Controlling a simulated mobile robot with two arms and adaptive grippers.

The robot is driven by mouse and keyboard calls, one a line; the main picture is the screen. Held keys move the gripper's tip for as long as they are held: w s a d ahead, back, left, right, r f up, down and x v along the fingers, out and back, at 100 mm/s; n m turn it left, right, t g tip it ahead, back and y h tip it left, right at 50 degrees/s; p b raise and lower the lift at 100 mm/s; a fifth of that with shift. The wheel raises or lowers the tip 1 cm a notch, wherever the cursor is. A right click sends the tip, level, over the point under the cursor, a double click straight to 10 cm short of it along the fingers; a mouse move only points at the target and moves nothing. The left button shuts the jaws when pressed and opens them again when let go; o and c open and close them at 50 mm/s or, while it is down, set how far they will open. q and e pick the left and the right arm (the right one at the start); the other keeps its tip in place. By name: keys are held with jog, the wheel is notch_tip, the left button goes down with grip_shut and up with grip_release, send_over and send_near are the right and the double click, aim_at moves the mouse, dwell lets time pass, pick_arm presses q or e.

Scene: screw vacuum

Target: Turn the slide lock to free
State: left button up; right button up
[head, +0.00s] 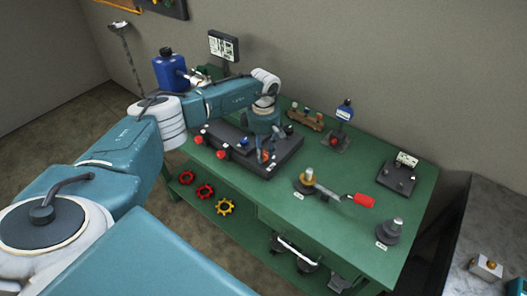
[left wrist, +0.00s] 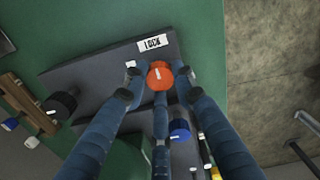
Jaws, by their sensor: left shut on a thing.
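The slide lock shows as a round orange-red knob (left wrist: 160,75) with a white pointer line, beside a white label reading LOCK (left wrist: 153,43) in the left wrist view. It stands on a dark grey plate (left wrist: 90,72). My left gripper (left wrist: 158,82) has its blue fingers around the knob and is shut on it. In the head view my left gripper (head: 265,158) points down over the dark base (head: 288,148) on the green table, and an orange bit of the knob shows between its fingers. My right gripper is in neither view.
A black knob (left wrist: 60,105) and a blue knob (left wrist: 180,130) are near the lock. A blue jug (head: 170,72) stands behind my arm.

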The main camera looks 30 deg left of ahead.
aim_at(264, 154)
pick_arm(q)
jog(key=n+b, duration=0.1)
jog(key=n, duration=0.2)
jog(key=shift+n, duration=0.4)
jog(key=n+b, duration=0.1)
jog(key=n, duration=0.3)
jog(key=shift+n, duration=0.3)
jog(key=n, duration=0.4)
jog(key=shift+w+b, duration=0.1)
jog(key=shift+b, duration=0.25)
jog(key=n, duration=0.5)
jog(key=shift+r, duration=0.1)
jog(key=shift+n, duration=0.4)
jog(key=o, duration=1.2)
jog(key=shift+c, duration=0.2)
notch_tip(264, 154, up, 12)
